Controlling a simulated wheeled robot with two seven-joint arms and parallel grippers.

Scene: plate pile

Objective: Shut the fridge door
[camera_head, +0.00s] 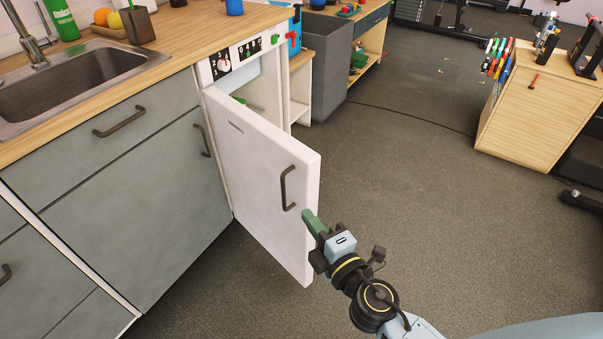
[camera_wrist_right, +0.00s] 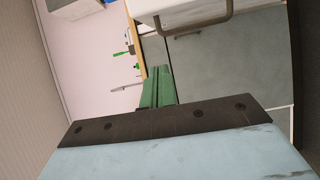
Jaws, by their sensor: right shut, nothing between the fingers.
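The white fridge door (camera_head: 255,180) stands open, swung out from the counter front, with a dark handle (camera_head: 287,188) near its free edge. My right gripper (camera_head: 308,218), with green fingers, is shut and empty. In the head view its fingertips appear beside the door's free edge, just right of the handle; whether they touch is unclear. In the right wrist view the shut green fingers (camera_wrist_right: 153,85) point toward a white edge with a dark handle (camera_wrist_right: 185,25). The fridge inside (camera_head: 262,90) shows only partly behind the door. My left gripper is not in view.
A wooden counter with a sink (camera_head: 75,85) runs along the left above grey cabinets (camera_head: 140,200). A grey bin (camera_head: 325,60) stands beyond the fridge. A wooden cabinet (camera_head: 530,110) holding pens is at the right. The grey floor (camera_head: 400,140) between is clear except for a thin cable.

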